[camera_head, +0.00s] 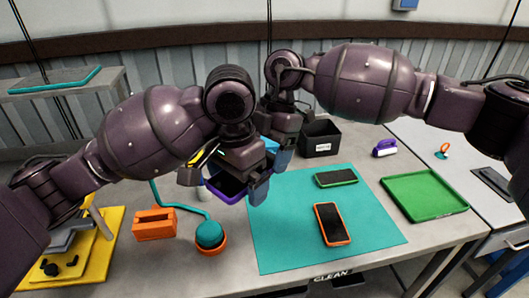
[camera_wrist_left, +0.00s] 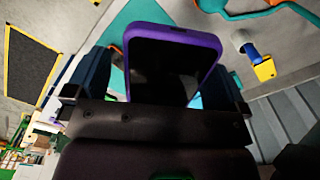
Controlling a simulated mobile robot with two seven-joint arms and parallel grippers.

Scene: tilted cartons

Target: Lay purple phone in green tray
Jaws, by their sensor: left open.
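The purple phone (camera_head: 226,190) is in the head view, between the fingers of my left gripper (camera_head: 224,183), left of the teal mat. In the left wrist view the phone (camera_wrist_left: 175,62) shows its dark screen and purple rim between the two fingers. The left gripper is open around it; I cannot tell whether the fingers touch it. The green tray (camera_head: 425,195) lies empty at the right of the table. My right gripper (camera_head: 284,122) is behind the left one, its fingers mostly hidden.
A teal mat (camera_head: 280,235) holds an orange-rimmed phone (camera_head: 332,224) and a green-rimmed phone (camera_head: 336,177). A black bin (camera_head: 321,139) stands behind. An orange block (camera_head: 154,224) and a teal-and-orange round object (camera_head: 210,236) are at the left. A purple-and-white item (camera_head: 385,148) is behind the tray.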

